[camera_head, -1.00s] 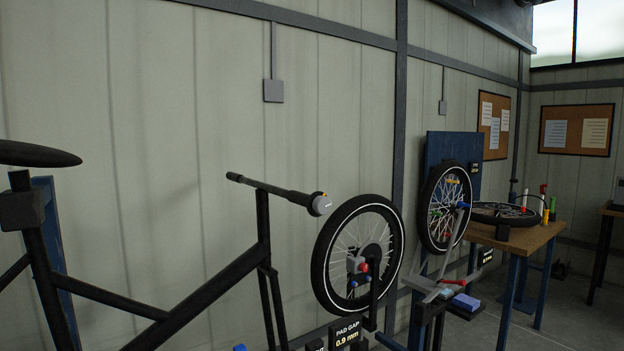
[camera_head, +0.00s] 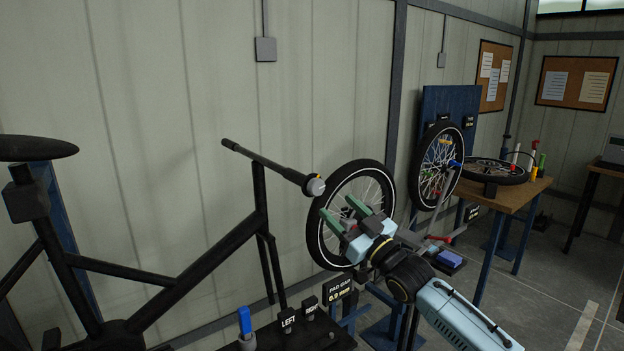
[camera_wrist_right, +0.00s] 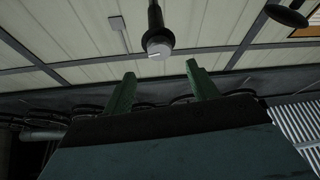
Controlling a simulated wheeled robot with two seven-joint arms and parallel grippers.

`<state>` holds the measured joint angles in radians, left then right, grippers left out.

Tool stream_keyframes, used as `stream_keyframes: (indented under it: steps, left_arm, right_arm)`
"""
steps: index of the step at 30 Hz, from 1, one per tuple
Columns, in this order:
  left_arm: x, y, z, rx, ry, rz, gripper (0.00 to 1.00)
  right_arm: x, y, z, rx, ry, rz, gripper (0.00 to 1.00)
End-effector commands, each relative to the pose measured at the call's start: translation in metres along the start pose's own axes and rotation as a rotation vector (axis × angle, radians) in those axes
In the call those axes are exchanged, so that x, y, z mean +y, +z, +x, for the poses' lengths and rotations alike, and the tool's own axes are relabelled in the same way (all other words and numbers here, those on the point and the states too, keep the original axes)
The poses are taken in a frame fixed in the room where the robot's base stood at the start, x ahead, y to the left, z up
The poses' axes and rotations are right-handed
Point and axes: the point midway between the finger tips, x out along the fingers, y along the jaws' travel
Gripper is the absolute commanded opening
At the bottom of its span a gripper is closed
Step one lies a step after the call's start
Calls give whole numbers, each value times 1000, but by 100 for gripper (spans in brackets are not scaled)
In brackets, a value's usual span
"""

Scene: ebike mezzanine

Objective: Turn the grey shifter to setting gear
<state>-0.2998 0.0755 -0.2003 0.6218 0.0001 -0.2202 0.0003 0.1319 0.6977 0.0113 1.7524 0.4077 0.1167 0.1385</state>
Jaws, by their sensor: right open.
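The grey shifter (camera_head: 315,187) sits at the right end of the black handlebar (camera_head: 262,161), with a yellow mark on its edge. In the right wrist view the shifter (camera_wrist_right: 158,48) is a round grey cap with a pale pointer line, just beyond and between the fingertips. My right gripper (camera_head: 345,213) is open and empty, with green fingers, below and to the right of the shifter and apart from it. It also shows in the right wrist view (camera_wrist_right: 157,72). The setting on the shifter is too small to read. My left gripper is not in view.
A wheel (camera_head: 350,222) stands behind my right gripper, with a "PAD GAP 0.9 mm" sign (camera_head: 339,289) below. A black bench (camera_head: 262,338) holds a blue-topped part (camera_head: 244,321) and a "LEFT" label. A wooden table (camera_head: 505,192) stands at right.

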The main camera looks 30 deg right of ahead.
Motion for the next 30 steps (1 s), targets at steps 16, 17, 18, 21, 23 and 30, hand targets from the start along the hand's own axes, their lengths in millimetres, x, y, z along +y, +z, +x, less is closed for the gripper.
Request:
stream_keyframes:
  steps: [16, 17, 18, 21, 23, 30]
  left_arm:
    - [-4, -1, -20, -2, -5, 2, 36]
    - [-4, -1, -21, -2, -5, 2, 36]
    - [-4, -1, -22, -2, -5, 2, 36]
    - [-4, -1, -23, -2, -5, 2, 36]
    - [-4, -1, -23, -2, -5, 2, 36]
    - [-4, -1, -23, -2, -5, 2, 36]
  right_arm:
    - [1, -1, 90, 0, 1, -1, 58]
    - [0, -1, 93, 0, 1, -1, 58]
    - [1, -1, 97, -1, 2, 0, 58]
    - [0, 0, 104, -1, 1, 0, 58]
    - [0, 0, 107, -1, 1, 0, 58]
    - [0, 1, 109, -2, 0, -1, 58]
